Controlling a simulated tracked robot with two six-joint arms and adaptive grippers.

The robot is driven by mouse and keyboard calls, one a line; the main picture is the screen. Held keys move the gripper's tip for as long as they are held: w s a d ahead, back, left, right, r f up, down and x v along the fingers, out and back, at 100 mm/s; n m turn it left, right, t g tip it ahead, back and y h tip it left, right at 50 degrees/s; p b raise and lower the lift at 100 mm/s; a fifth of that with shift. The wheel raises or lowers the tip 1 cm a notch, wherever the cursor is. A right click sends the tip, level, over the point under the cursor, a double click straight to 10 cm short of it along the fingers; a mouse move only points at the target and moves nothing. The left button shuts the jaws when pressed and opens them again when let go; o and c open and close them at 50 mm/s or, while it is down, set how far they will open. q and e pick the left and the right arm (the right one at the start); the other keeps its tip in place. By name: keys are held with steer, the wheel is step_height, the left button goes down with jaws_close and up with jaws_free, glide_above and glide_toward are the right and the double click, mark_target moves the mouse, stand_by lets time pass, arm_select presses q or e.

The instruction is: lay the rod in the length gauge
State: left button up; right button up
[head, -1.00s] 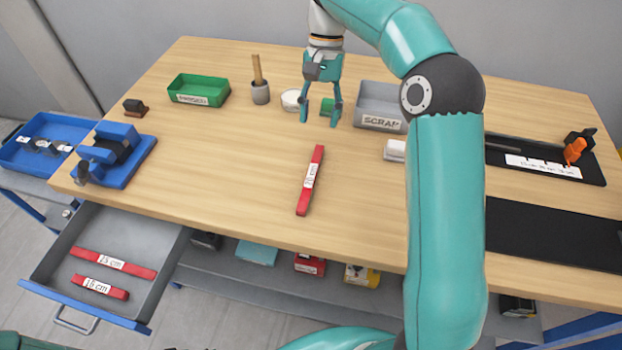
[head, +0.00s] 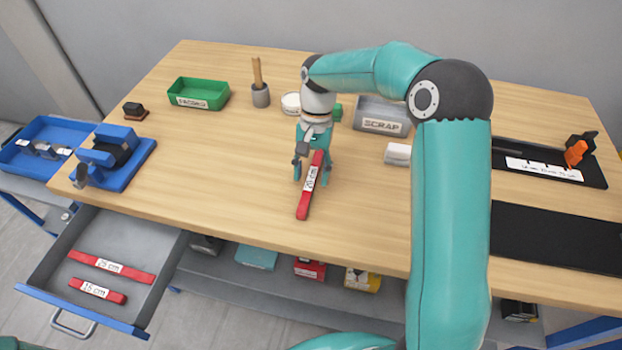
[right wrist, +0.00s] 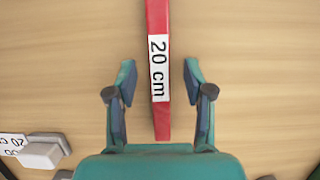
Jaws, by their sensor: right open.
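A red bar labelled 20 cm (head: 306,200) lies on the middle of the bench; it also shows in the right wrist view (right wrist: 159,112). My right gripper (head: 311,181) is over its far part, pointing down. In the right wrist view my right gripper (right wrist: 158,80) is open, one finger on each side of the bar, with gaps. The black board with a marked white strip (head: 545,170) at the right looks like the length gauge. A thin grey rod (head: 507,150) seems to lie on it, partly hidden by my arm. My left gripper is out of view.
An open drawer (head: 60,262) at front left holds two more red bars (head: 112,267). A green tray (head: 190,106), a grey SCRAP bin (head: 381,127) and a white block (head: 397,154) stand farther back. A blue fixture (head: 122,172) is at the left.

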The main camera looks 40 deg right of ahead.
steer(key=shift+s+a+f, duration=0.1)
steer(key=shift+f, duration=0.3)
steer(key=shift+c, duration=0.3)
jaws_close()
steer(key=shift+r, duration=0.2)
